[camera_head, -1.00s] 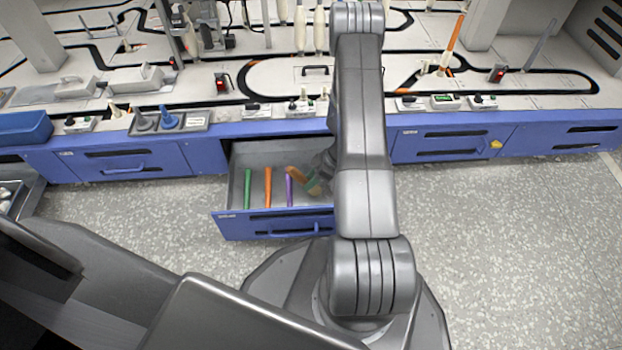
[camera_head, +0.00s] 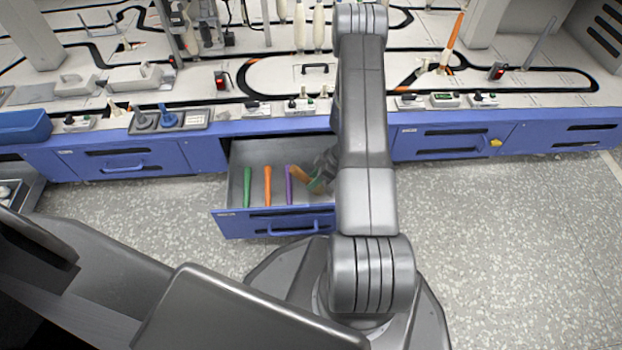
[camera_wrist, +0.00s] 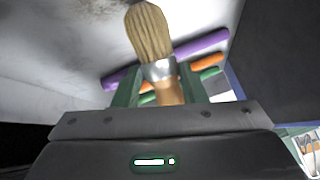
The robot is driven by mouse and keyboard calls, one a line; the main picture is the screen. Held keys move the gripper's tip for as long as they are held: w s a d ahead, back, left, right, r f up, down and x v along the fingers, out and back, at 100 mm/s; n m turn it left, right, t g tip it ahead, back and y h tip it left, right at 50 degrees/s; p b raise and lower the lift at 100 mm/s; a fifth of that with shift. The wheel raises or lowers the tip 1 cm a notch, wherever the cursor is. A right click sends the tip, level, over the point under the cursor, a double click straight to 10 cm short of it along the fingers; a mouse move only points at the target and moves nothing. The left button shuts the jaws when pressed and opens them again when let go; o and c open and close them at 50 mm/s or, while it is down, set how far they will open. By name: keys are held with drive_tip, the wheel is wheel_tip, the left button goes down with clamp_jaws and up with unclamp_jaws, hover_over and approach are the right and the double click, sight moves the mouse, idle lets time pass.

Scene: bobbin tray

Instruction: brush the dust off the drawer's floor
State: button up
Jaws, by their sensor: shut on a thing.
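The drawer (camera_head: 226,212) stands open under the blue bench. A grey floor shows inside it, and the wrist view shows this pale floor (camera_wrist: 60,45) close up. A brownish speckled patch of dust (camera_wrist: 97,8) lies on it at the top edge of the wrist view. My gripper (camera_head: 318,184) is inside the drawer's right part, with its green fingers (camera_wrist: 160,97) shut on the brush. The brush (camera_wrist: 150,38) has tan bristles, a metal band and a wooden handle. Its bristles point away from my gripper; whether they touch the floor I cannot tell. My arm hides the drawer's right end.
Green (camera_head: 247,187), orange (camera_head: 268,186) and purple (camera_head: 289,184) sticks lie side by side in the drawer, left of my gripper. The blue drawer front (camera_head: 250,226) and side walls bound the space. The bench top above carries small devices.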

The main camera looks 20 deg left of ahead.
drive_tip(key=shift+w+d, duration=0.45)
drive_tip(key=shift+d, duration=0.5)
drive_tip(key=shift+w+d, duration=0.5)
drive_tip(key=shift+d, duration=0.45)
drive_tip(key=shift+w+d, duration=0.45)
drive_tip(key=shift+d, duration=0.5)
drive_tip(key=shift+w+a, duration=0.2)
drive_tip(key=shift+w, duration=0.25)
drive_tip(key=shift+w+a, duration=0.2)
drive_tip(key=shift+w, duration=0.25)
drive_tip(key=shift+s+a, duration=0.55)
drive_tip(key=shift+a, duration=0.55)
drive_tip(key=shift+s+a, duration=0.5)
drive_tip(key=shift+a, duration=0.65)
drive_tip(key=shift+s+a, duration=0.55)
drive_tip(key=shift+a, duration=0.55)
drive_tip(key=shift+w+a, duration=0.25)
drive_tip(key=shift+w, duration=0.25)
drive_tip(key=shift+w+a, duration=0.2)
drive_tip(key=shift+w, duration=0.25)
drive_tip(key=shift+w+d+f, duration=0.1)
drive_tip(key=shift+w+d, duration=0.45)
drive_tip(key=shift+d, duration=0.55)
drive_tip(key=shift+w+d+r, duration=0.1)
drive_tip(key=shift+w+d, duration=0.4)
drive_tip(key=shift+d, duration=0.65)
drive_tip(key=shift+w+d+f, duration=0.1)
drive_tip(key=shift+w+d, duration=0.45)
drive_tip(key=shift+d, duration=0.55)
